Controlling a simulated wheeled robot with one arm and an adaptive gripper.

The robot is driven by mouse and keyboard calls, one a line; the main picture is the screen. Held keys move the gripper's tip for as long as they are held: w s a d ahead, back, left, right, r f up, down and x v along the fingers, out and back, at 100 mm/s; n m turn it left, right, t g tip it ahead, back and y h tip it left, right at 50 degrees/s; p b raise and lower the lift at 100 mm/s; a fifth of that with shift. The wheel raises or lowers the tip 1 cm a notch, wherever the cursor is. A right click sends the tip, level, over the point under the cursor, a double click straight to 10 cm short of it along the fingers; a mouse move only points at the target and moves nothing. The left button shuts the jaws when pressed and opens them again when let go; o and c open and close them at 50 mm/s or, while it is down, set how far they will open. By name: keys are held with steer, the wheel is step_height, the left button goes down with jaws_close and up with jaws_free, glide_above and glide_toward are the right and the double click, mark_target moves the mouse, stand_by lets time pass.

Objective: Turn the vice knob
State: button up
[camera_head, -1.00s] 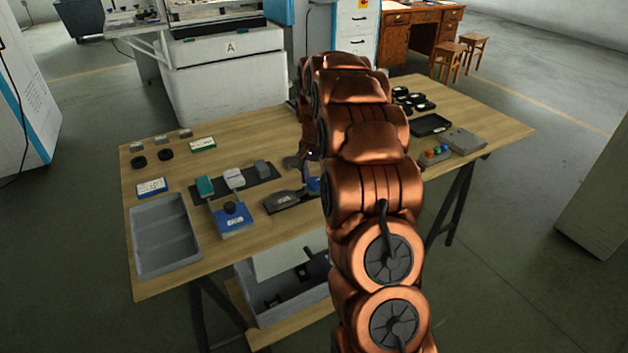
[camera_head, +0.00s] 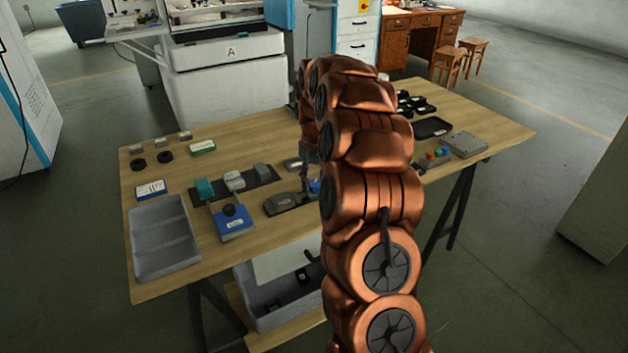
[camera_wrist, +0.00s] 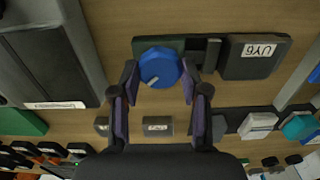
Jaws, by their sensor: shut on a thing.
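The blue vice knob (camera_wrist: 158,66) is round, with a pale pointer mark on its face. It sits on a dark green base beside a dark grey block labelled UY6 (camera_wrist: 255,58), which appears to be part of the vice. In the wrist view my gripper (camera_wrist: 159,78) has one finger on each side of the knob and is shut on it. In the head view the dark vice (camera_head: 285,202) lies near the table's front edge, and the blue knob (camera_head: 314,186) is partly hidden by my arm.
A blue-based device with a round knob (camera_head: 232,220) and a grey tray (camera_head: 165,240) stand left on the wooden table. A dark strip with several blocks lies behind the device. A grey control box with coloured buttons (camera_head: 437,158) is at the right.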

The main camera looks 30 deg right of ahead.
mark_target(314, 183)
steer(key=n, duration=0.4)
steer(key=shift+n, duration=0.4)
steer(key=n+p, duration=0.1)
steer(key=n, duration=0.3)
steer(key=shift+n, duration=0.3)
steer(key=o, duration=1.1)
steer(key=shift+o, duration=0.2)
step_height(314, 183, up, 12)
